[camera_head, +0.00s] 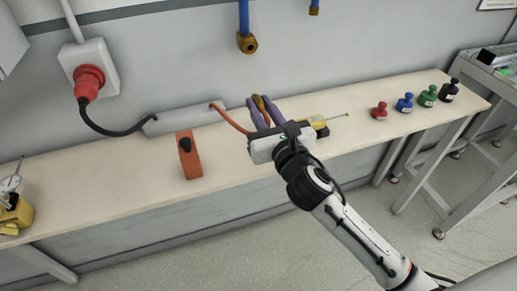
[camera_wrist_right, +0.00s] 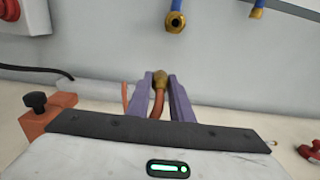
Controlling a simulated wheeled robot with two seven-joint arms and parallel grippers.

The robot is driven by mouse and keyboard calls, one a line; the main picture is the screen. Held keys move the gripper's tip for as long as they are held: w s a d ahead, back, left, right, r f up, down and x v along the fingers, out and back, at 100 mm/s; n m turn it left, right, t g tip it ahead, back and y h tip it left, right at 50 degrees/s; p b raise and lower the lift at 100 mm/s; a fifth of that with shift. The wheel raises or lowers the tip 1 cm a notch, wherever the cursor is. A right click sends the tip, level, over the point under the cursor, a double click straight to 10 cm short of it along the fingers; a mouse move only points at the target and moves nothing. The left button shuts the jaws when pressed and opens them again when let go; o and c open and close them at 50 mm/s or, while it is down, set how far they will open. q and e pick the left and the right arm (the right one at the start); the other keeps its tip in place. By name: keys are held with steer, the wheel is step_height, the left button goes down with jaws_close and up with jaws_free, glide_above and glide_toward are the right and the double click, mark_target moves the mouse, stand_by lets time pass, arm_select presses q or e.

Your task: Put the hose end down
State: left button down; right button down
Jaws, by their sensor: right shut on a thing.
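The hose end is a brass fitting (camera_wrist_right: 160,78) on an orange-red hose (camera_wrist_right: 158,103). It sits between the two purple fingers of my right gripper (camera_head: 265,112), which is shut on it. In the head view the hose (camera_head: 231,119) runs left from the gripper to a grey strip on the bench. The gripper is over the wooden bench (camera_head: 90,157), near its middle. I cannot tell whether the hose end touches the bench top. My left gripper is not in view.
A blue pipe with a brass end (camera_head: 246,42) hangs above on the wall. An orange clamp block with a black knob (camera_head: 189,158) stands left of the gripper. A yellow item (camera_head: 318,124) lies close to its right. Several coloured knobbed pieces (camera_head: 404,103) stand further right.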

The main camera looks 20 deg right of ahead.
steer(key=shift+s+a+f+b, duration=0.1)
steer(key=shift+f+b, duration=0.05)
steer(key=shift+f, duration=0.3)
steer(key=shift+s+f+b, duration=0.1)
steer(key=shift+f+b, duration=0.05)
steer(key=shift+f, duration=0.3)
step_height(320, 180, down, 6)
steer(key=shift+s+r+b, duration=0.1)
steer(key=shift+r+b, duration=0.1)
steer(key=shift+b, duration=0.95)
steer(key=shift+f, duration=0.4)
step_height(320, 180, down, 3)
steer(key=shift+f+b, duration=0.1)
steer(key=shift+b, duration=0.85)
steer(key=shift+f, duration=0.3)
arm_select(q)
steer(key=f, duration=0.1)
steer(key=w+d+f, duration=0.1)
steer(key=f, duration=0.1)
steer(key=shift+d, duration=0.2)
